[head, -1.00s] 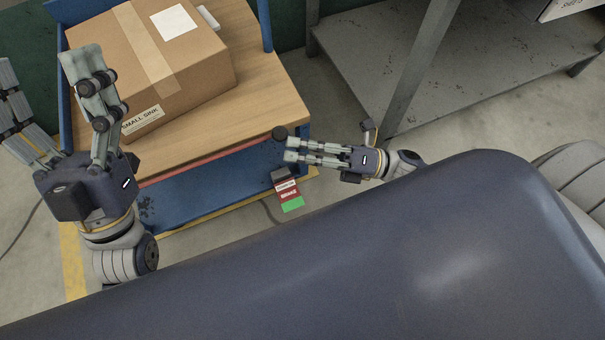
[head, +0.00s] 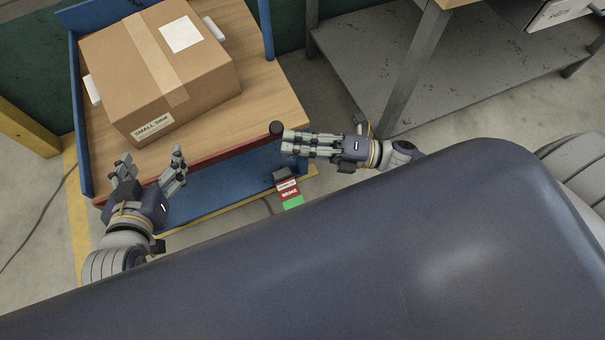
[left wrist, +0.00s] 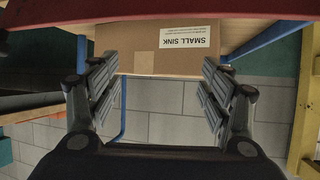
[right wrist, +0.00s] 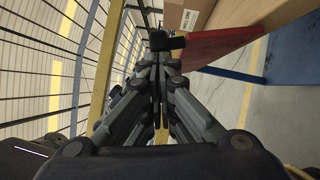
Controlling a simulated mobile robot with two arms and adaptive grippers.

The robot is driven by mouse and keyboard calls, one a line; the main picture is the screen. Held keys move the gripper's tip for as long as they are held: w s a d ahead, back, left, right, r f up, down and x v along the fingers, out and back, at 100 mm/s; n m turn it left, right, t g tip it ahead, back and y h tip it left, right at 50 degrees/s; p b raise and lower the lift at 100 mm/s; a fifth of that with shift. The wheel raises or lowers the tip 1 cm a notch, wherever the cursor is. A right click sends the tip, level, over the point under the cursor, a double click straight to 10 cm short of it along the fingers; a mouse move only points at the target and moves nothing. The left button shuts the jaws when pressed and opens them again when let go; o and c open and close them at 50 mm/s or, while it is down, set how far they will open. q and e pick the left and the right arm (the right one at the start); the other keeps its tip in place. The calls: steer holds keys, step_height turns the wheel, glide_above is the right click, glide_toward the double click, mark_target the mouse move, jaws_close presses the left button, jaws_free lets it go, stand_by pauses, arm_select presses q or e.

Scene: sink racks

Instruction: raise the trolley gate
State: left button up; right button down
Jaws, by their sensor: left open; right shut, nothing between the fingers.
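The trolley (head: 270,85) has blue ends and a wooden deck. Its red gate (head: 225,151) runs along the front edge, with a black knob (head: 276,128) at its right end. My right gripper (head: 284,142) is shut and empty, its fingertips close beside the knob. The right wrist view also shows the knob (right wrist: 166,41) at the fingertips and the red gate (right wrist: 225,46); contact is unclear. My left gripper (head: 150,156) is open and empty by the left front of the trolley. In the left wrist view, the red gate (left wrist: 150,11) crosses above the fingers.
A cardboard box (head: 205,75) labelled SMALL SINK sits on the deck behind the gate. A brake tag (head: 289,190) shows red and green below the front edge. A grey metal table (head: 360,60) stands at the right. A yellow post (head: 28,130) is at far left.

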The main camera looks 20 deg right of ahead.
mark_target(279, 126)
steer(key=shift+w+r+m+p, duration=0.5)
steer(key=shift+p, duration=0.3)
steer(key=shift+w+r+m+h+p, duration=0.3)
steer(key=shift+w+r+h+p, duration=0.1)
steer(key=shift+w+p, duration=0.3)
arm_select(q)
steer(key=s+a+f+g+y, duration=0.1)
steer(key=s+a+f+g, duration=0.1)
steer(key=s+f+g, duration=0.2)
steer(key=s+a+f+g+y, duration=0.1)
steer(key=s+a+f+g, duration=0.2)
steer(key=s, duration=0.7)
steer(key=shift+s+f+g, duration=0.35)
steer(key=shift+f+g, duration=0.15)
steer(key=shift+g, duration=0.4)
arm_select(e)
steer(key=shift+w, duration=0.15)
arm_select(q)
steer(key=shift+r+p, duration=0.15)
steer(key=shift+p, duration=0.25)
arm_select(e)
steer(key=shift+w+a, duration=0.1)
steer(key=shift+w, duration=0.1)
